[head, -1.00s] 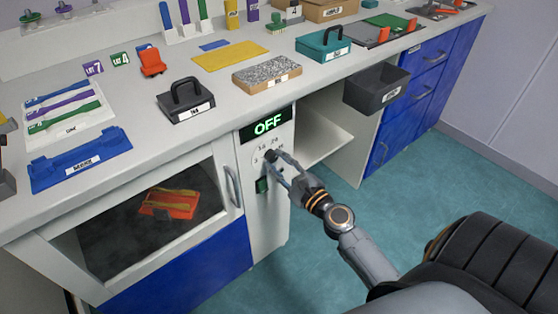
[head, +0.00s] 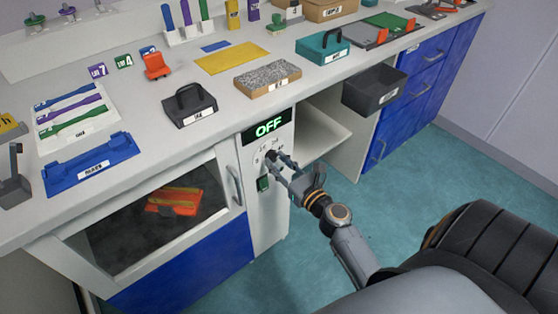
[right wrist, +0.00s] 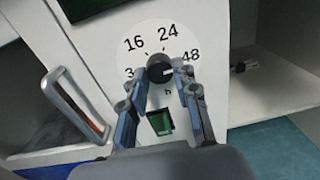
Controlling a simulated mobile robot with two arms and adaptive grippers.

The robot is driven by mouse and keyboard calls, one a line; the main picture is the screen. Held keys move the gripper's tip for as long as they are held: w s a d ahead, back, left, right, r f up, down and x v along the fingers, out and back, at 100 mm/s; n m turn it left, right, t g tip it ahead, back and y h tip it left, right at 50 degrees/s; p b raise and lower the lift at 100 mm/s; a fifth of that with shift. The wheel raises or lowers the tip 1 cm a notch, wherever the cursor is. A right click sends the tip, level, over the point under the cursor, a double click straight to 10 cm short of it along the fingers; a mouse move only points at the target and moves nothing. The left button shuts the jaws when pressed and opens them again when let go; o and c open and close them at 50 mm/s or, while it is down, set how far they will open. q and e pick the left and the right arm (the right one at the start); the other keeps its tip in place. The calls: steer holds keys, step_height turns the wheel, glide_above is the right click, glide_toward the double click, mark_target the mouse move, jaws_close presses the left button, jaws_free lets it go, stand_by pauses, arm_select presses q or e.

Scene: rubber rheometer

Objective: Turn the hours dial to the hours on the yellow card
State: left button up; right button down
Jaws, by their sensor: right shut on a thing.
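The hours dial is a dark round knob (right wrist: 170,75) on a white round scale with 16, 24 and 48 readable; the left figure is partly hidden. A pale mark shows on the knob's right side, towards the 48. My right gripper (right wrist: 165,74) has its fingers on either side of the knob, shut on it; in the head view it reaches the oven's front panel (head: 268,220). The display (head: 267,127) above reads OFF. A plain yellow sheet (head: 233,57) lies on the bench; no hours are legible on it. My left gripper is not in view.
A green switch (right wrist: 160,122) sits below the dial. The oven door handle (right wrist: 75,104) is left of it. An orange item (head: 174,201) shows behind the door window. A grey bin (head: 375,92) hangs at the bench's front edge, and an open shelf is on the right.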

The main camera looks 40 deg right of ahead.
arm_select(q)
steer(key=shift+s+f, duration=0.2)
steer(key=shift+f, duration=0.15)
arm_select(e)
steer(key=shift+f, duration=0.1)
steer(key=c, duration=1)
jaws_free()
steer(key=s, duration=1.2)
steer(key=shift+d, duration=0.25)
